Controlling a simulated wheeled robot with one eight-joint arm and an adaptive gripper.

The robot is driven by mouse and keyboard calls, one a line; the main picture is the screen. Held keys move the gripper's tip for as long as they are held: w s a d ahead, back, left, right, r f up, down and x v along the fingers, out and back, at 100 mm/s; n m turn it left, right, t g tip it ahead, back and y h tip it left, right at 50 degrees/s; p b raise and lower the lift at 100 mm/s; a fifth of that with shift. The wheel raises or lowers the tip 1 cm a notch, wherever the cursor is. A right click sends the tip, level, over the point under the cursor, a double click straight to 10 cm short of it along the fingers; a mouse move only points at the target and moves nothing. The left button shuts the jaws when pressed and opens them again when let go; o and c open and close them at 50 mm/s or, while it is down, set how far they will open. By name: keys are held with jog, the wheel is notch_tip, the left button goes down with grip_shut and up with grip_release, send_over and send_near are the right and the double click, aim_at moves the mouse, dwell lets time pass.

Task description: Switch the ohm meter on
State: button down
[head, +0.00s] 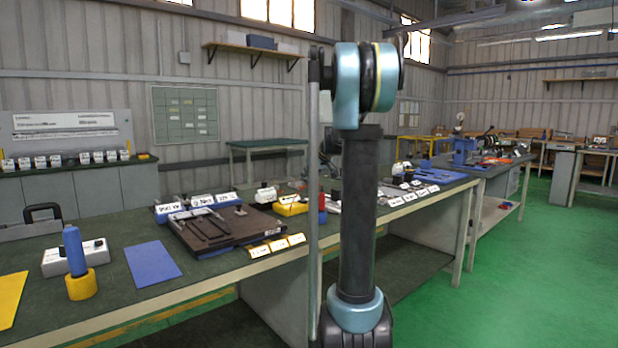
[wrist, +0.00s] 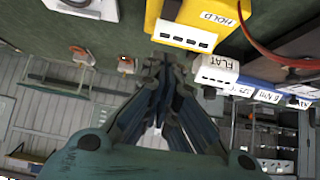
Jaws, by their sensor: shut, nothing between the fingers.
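No box is clearly readable as the ohm meter. In the wrist view, a yellow box (wrist: 190,38) with a white HOLD label stands just beyond and right of my gripper's tips. A small white unit with a red part (wrist: 126,64) lies left of the tips, and a similar one (wrist: 80,54) is further left. My gripper (wrist: 164,66) is shut and empty, its tips near the yellow box; contact cannot be told. In the head view, a yellow box (head: 291,207) sits on the bench behind my arm, which hides my gripper.
A white box labelled FLAT (wrist: 215,72) and blue labelled boxes (wrist: 262,86) stand right of the fingers; a red cable (wrist: 270,50) curves above them.

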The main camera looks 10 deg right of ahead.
aim_at(303, 201)
jog(key=x, duration=0.3)
jog(key=shift+w+a, duration=0.1)
notch_tip(303, 201, down, 3)
jog(key=shift+f, duration=0.7)
